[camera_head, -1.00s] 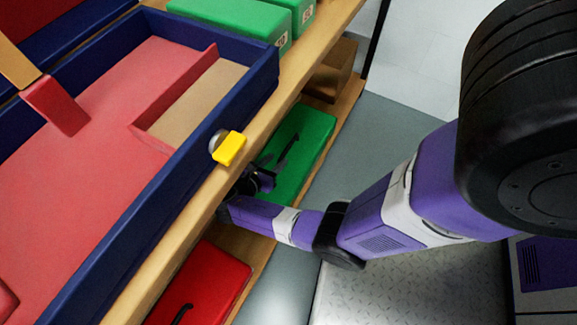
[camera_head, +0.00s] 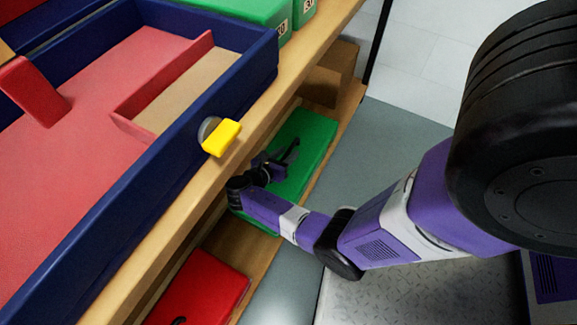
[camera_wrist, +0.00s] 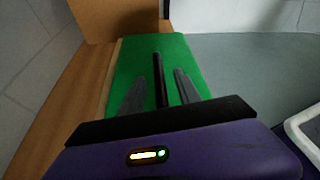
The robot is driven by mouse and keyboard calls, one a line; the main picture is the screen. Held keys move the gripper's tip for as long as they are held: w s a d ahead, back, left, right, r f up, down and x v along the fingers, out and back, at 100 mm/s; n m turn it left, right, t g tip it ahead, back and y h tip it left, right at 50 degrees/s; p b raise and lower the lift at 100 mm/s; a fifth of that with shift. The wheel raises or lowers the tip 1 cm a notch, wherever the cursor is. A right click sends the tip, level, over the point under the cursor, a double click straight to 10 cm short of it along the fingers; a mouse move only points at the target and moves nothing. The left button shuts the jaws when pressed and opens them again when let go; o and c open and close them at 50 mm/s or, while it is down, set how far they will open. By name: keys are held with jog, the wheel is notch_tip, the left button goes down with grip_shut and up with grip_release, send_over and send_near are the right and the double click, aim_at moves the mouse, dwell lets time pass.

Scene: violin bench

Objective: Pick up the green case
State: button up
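The green case (camera_head: 312,132) lies flat on the lower shelf, under the upper shelf's edge; it also shows in the wrist view (camera_wrist: 187,48). A black bar-like handle (camera_wrist: 160,78) runs along its top. My gripper (camera_head: 284,158) is over the case by the handle. In the wrist view my gripper (camera_wrist: 160,88) is open, with one finger on each side of the handle and gaps between. I cannot tell how far down the fingers reach beside the handle. My wrist hides the near end of the case.
A red case (camera_head: 205,290) lies on the same lower shelf, nearer the bottom of the view. A brown box (camera_head: 330,75) stands beyond the green case. Grey floor (camera_head: 385,150) is clear at right.

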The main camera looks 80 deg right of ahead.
grip_shut()
dwell(1.2)
jog(key=shift+w+r, duration=0.1)
jog(key=shift+r, duration=0.05)
